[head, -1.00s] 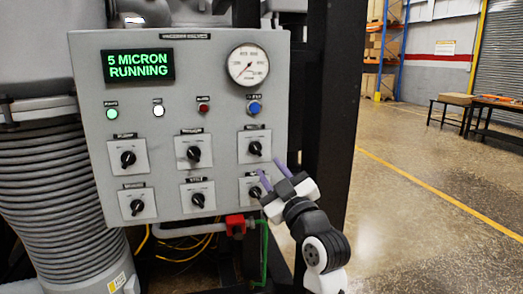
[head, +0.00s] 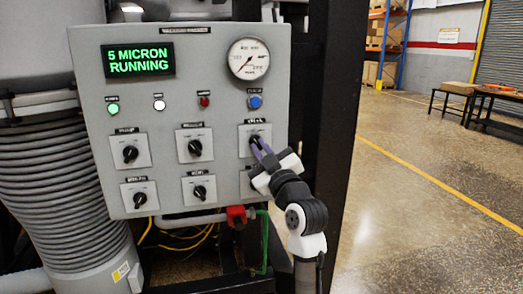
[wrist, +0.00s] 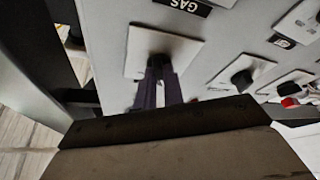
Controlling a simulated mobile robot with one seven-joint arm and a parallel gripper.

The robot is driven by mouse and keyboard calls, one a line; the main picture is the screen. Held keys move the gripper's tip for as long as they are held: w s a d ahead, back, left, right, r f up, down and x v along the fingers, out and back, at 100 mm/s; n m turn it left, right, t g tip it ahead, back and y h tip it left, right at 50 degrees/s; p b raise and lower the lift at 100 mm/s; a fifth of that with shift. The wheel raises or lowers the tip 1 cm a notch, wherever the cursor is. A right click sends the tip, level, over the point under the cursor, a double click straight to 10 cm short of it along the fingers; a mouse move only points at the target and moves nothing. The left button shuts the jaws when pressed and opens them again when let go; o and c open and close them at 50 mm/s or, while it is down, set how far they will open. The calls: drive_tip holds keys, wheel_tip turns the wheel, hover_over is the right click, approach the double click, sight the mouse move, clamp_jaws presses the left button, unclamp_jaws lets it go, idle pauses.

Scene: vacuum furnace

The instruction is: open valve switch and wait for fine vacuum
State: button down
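A grey control panel (head: 222,100) has rotary switches with black knobs in two rows. My gripper (head: 261,146) is at the upper right switch (head: 246,131), its label too small to read surely. In the wrist view the two purple fingers (wrist: 158,80) are close together, with the black knob (wrist: 157,60) between their tips. The fingers partly hide the knob, so its turn position is unclear. The green display (head: 138,60) reads "5 MICRON RUNNING". The round gauge (head: 248,59) has its needle pointing to the lower left.
A green lamp (head: 113,108), a white lamp (head: 159,105), a red lamp (head: 204,101) and a blue button (head: 255,102) sit above the switches. A dark post (head: 332,120) stands right of the panel. A red fitting (head: 236,215) is below. Open floor lies right.

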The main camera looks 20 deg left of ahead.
drive_tip(key=shift+m, duration=0.4)
drive_tip(key=m+t, duration=0.1)
drive_tip(key=m, duration=0.1)
drive_tip(key=m+t+h+p, duration=0.1)
drive_tip(key=shift+s+a+m+p, duration=0.1)
drive_tip(key=shift+a+m+p, duration=0.1)
drive_tip(key=shift+m+p, duration=0.15)
drive_tip(key=m+t+h+p, duration=0.1)
drive_tip(key=m+h+p, duration=0.1)
drive_tip(key=m, duration=0.2)
drive_tip(key=shift+s+a+r, duration=0.1)
drive_tip(key=m+t+h+p, duration=0.1)
drive_tip(key=m+p, duration=0.1)
drive_tip(key=m, duration=0.2)
drive_tip(key=shift+a+h, duration=0.1)
drive_tip(key=shift+h, duration=0.3)
drive_tip(key=shift+s+m+t+h+p, duration=0.1)
drive_tip(key=shift+m+t+h+p, duration=0.15)
drive_tip(key=shift+m+h+p, duration=0.65)
drive_tip(key=shift+m+t+h+p, duration=0.2)
drive_tip(key=shift+m+t, duration=0.05)
drive_tip(key=shift+m, duration=1.5)
drive_tip(key=c, duration=1.5)
unclamp_jaws()
